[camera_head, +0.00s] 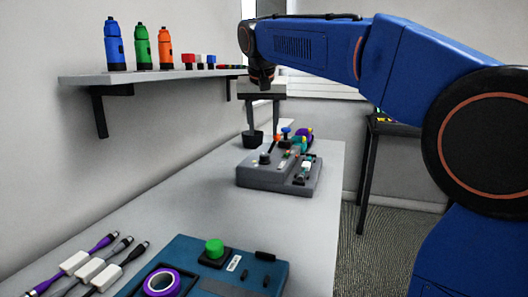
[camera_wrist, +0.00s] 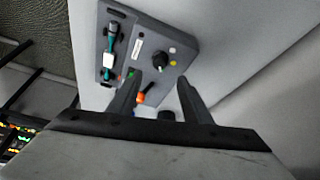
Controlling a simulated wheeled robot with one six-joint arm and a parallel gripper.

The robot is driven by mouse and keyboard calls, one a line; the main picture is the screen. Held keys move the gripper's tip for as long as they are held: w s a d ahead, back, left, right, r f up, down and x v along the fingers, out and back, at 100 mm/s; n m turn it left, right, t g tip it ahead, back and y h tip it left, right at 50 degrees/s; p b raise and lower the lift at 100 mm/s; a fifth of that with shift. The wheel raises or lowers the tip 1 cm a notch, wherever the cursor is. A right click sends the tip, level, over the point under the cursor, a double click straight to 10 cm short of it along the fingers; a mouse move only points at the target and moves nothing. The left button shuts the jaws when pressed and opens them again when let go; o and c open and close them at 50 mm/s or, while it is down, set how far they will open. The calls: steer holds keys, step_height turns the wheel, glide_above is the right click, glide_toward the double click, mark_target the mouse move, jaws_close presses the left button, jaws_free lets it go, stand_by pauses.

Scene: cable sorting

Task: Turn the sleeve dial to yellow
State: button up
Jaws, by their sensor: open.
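A grey box (camera_head: 262,178) stands on the long table, and it also shows in the wrist view (camera_wrist: 128,42). On its top is a dark round dial (camera_head: 265,157), seen from above in the wrist view (camera_wrist: 160,59). Small coloured dots sit around the dial, one of them yellow (camera_wrist: 173,63). I cannot tell which dot the dial points to. My gripper (camera_head: 262,127) is open and empty, pointing down above the table behind the box. In the wrist view its fingertips (camera_wrist: 157,84) are spread, with the dial beyond them, apart from both.
An orange-tipped lever (camera_wrist: 146,94) and a dark cup (camera_head: 253,138) are close to my fingers. A teal connector (camera_wrist: 109,45) lies in the box's recess. A blue box with a green button (camera_head: 214,249) and several cables are at the front. A wall shelf (camera_head: 150,77) holds bottles.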

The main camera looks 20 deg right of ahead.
mark_target(264, 155)
steer(key=x, duration=1)
steer(key=c, duration=1.1)
